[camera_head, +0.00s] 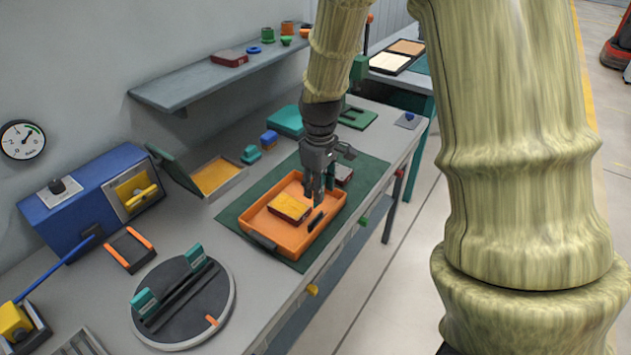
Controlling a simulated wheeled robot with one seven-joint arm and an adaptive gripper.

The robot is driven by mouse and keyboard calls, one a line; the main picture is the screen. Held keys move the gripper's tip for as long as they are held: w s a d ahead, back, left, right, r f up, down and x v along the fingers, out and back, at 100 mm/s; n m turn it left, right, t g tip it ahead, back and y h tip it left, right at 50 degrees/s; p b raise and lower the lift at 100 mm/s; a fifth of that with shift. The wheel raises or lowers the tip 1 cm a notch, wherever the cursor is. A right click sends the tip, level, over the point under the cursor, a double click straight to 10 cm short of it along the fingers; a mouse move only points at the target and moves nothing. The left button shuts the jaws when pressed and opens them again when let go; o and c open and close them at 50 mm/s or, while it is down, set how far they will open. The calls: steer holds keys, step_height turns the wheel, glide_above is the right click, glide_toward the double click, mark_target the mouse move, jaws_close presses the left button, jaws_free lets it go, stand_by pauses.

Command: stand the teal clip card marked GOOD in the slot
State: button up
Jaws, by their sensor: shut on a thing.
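Two teal clip pieces with pale marks stand on a round dark disc with a long groove, one at the left (145,302) and one at the upper right (195,256). Their lettering is too small to read, so I cannot tell which says GOOD. The disc (215,305) lies on the bench at front left and has a small orange mark. My gripper (318,196) points down over the right part of the orange tray (262,228), away from the disc. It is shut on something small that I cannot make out. A small dark piece (316,221) shows just below the fingers.
A yellow-topped red block (289,207) lies in the tray, on a green mat (232,216). A teal block (251,154), an open yellow-lined box (216,176) and a blue machine (95,200) stand behind. A shelf (190,85) overhangs the back.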

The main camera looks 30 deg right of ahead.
mark_target(318, 205)
steer(key=shift+w+a+f+b, duration=0.1)
steer(key=shift+a+f+b, duration=0.05)
steer(key=shift+f+b, duration=1.55)
steer(key=shift+f, duration=1)
steer(key=shift+p, duration=0.9)
stand_by(0.3)
steer(key=shift+f+b, duration=0.5)
steer(key=shift+f, duration=1.35)
stand_by(1.9)
steer(key=o, duration=0.8)
